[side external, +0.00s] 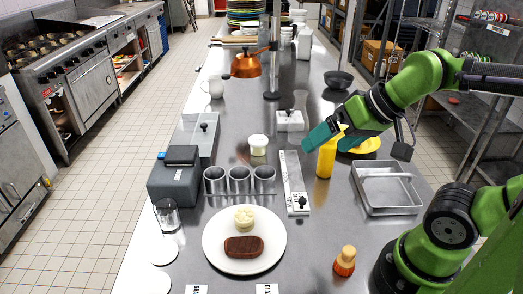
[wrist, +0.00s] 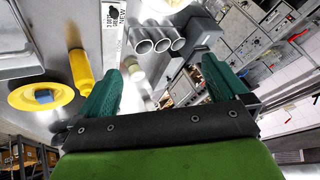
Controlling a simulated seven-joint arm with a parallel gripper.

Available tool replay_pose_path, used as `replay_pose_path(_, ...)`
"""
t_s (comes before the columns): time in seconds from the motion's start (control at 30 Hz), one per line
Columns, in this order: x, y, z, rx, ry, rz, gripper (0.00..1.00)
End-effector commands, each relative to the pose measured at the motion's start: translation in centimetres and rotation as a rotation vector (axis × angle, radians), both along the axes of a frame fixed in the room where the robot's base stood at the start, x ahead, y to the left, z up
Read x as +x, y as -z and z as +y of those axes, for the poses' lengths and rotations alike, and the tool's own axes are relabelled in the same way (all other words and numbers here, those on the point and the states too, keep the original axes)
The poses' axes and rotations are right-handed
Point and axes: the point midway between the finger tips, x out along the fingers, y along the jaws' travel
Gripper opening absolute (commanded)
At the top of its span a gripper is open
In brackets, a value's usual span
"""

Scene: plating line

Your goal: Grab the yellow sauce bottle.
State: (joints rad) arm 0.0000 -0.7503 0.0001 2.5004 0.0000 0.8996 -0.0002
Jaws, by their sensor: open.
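The yellow sauce bottle (side external: 325,162) stands upright on the steel counter, right of centre in the side view. Its upper part is partly hidden by my gripper (side external: 328,137). In the wrist view the bottle (wrist: 80,70) shows at the left, outside the space between the fingers and close to the left finger's tip. My gripper (wrist: 163,82) has its teal fingers spread wide, with nothing held between them. In the side view the fingers point down and left at the height of the bottle's upper part; I cannot tell whether they touch it.
A yellow plate (side external: 368,145) with a blue item (wrist: 43,96) lies behind the bottle. A steel tray (side external: 388,205) is to its right. A white labelled strip (side external: 291,170) and steel cups (side external: 239,180) are to its left. A white plate (side external: 215,245) with food is in front.

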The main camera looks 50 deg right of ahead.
Motion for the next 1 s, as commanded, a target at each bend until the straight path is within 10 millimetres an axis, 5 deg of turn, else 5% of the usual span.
replay_pose_path(0.1, 0.0, 0.0, 0.0, 0.000, 0.000, 0.000, 1.00)
replay_pose_path(0.27, 0.0, 0.0, 0.0, 0.000, 0.000, 0.000, 0.81)
replay_pose_path(0.63, 0.7, 0.9, -1.0, 0.003, 0.042, 0.049, 0.81)
replay_pose_path(0.77, 3.5, 0.8, -3.8, -0.023, 0.096, 0.128, 0.81)
replay_pose_path(1.0, 9.2, 0.3, -12.6, -0.214, -0.095, 0.352, 0.81)
